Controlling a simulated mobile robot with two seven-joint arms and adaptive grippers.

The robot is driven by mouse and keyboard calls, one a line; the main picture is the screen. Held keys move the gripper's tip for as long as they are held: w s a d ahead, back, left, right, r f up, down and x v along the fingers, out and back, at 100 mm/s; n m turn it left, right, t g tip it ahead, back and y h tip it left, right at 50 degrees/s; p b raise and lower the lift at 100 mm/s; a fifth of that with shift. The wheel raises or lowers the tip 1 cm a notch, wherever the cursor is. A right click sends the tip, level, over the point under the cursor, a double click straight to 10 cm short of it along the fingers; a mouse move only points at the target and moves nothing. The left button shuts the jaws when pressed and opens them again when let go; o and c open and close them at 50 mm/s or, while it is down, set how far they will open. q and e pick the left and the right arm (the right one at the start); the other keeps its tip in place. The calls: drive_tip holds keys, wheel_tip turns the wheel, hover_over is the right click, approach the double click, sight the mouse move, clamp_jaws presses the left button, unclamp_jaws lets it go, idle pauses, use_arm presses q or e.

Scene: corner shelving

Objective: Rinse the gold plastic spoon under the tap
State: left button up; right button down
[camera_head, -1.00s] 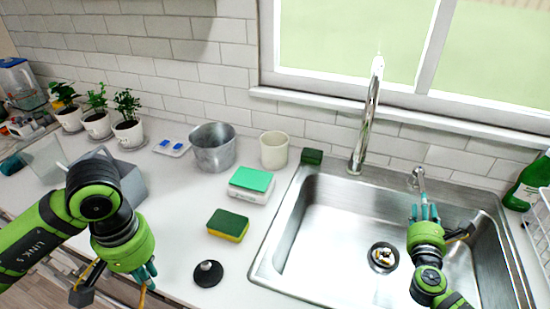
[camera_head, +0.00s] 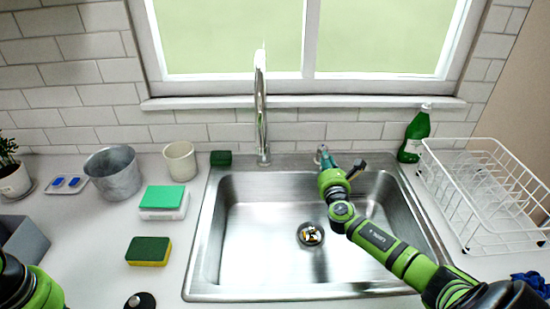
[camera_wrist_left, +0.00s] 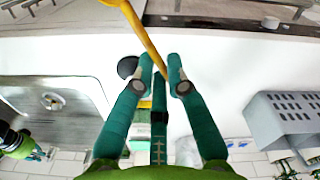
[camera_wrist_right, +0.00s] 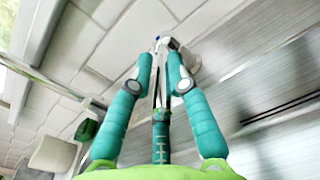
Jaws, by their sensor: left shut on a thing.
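The gold plastic spoon (camera_wrist_left: 143,35) shows in the left wrist view as a yellow-gold strip. My left gripper (camera_wrist_left: 160,68) is shut on it, above the counter left of the sink; in the head view only part of my left arm shows. The chrome tap (camera_head: 260,110) stands upright behind the sink (camera_head: 290,205). My right gripper (camera_head: 323,156) is at the sink's back rim, right of the tap. In the right wrist view its fingers (camera_wrist_right: 161,68) flank a small metal lever with a blue mark (camera_wrist_right: 158,40); whether they are shut on it is unclear.
A white wire rack (camera_head: 490,195) and green bottle (camera_head: 414,135) are right of the sink. Left are a yellow-green sponge (camera_head: 149,251), a green-topped white block (camera_head: 163,200), a cream cup (camera_head: 180,161) and a metal pot (camera_head: 113,174). The sink holds only its drain (camera_head: 310,234).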

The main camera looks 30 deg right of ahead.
drive_tip(key=y+b, duration=0.1)
drive_tip(key=d+n+y+b, duration=0.1)
drive_tip(key=n+t+y+b, duration=0.1)
drive_tip(key=shift+s+d+r, duration=0.25)
drive_tip(key=shift+d+r, duration=0.05)
drive_tip(key=shift+d, duration=0.05)
drive_tip(key=c, duration=1.3)
unclamp_jaws()
drive_tip(key=shift+o, duration=0.2)
drive_tip(key=shift+f, duration=0.1)
drive_tip(key=shift+a+f, duration=0.1)
